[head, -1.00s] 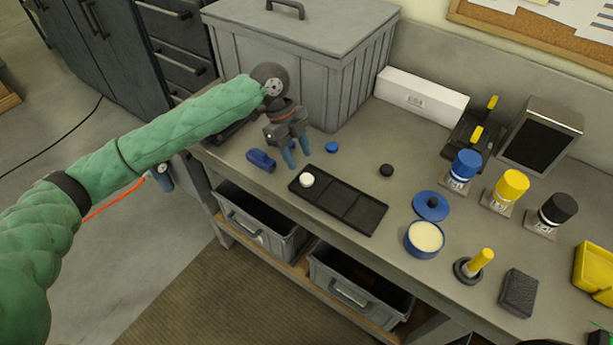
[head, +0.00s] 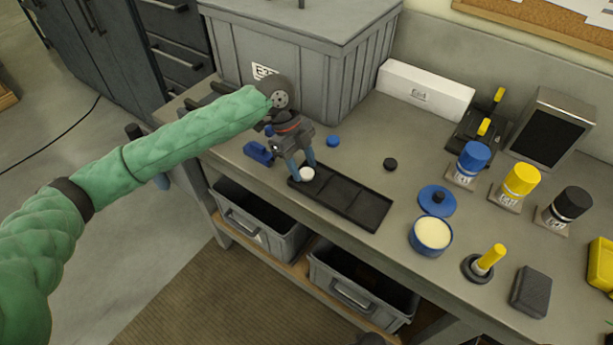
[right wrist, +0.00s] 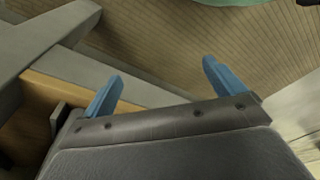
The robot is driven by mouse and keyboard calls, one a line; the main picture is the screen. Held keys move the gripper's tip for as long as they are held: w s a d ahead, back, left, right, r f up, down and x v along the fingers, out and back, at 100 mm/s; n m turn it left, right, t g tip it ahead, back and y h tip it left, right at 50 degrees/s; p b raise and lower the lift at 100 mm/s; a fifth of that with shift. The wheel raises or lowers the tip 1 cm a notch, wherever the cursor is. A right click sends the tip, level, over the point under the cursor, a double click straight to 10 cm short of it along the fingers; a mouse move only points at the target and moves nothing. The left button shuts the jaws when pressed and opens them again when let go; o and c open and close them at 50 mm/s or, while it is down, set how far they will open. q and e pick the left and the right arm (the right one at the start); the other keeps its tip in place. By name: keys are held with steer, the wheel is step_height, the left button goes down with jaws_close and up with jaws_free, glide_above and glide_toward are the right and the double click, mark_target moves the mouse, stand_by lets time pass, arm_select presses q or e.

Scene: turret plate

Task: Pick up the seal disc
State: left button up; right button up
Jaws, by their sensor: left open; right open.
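A small white disc (head: 307,174), the likeliest seal disc, lies in the left compartment of a black three-part tray (head: 367,220) on the workbench. My left gripper (head: 302,164) points down at that compartment, open, with its blue fingertips right at the disc. I cannot tell whether they touch it. A blue disc (head: 333,141) and a black disc (head: 390,164) lie apart on the bench behind the tray. My right gripper (right wrist: 162,88) is open and empty in the right wrist view, with floor and bench structure beyond it.
A blue clamp-like piece (head: 258,153) lies left of the tray. A large grey bin (head: 290,75) stands behind my left gripper. To the right are a round tin (head: 431,235), its blue lid (head: 437,201) and several coloured-top stamps.

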arm_select(q)
steer(key=shift+f, duration=0.3)
arm_select(e)
steer(key=shift+w+a+r, duration=0.1)
steer(key=shift+a+r, duration=0.05)
steer(key=shift+r, duration=0.45)
arm_select(q)
steer(key=c, duration=0.8)
arm_select(e)
steer(key=shift+r, duration=0.1)
arm_select(q)
steer(key=shift+r, duration=0.1)
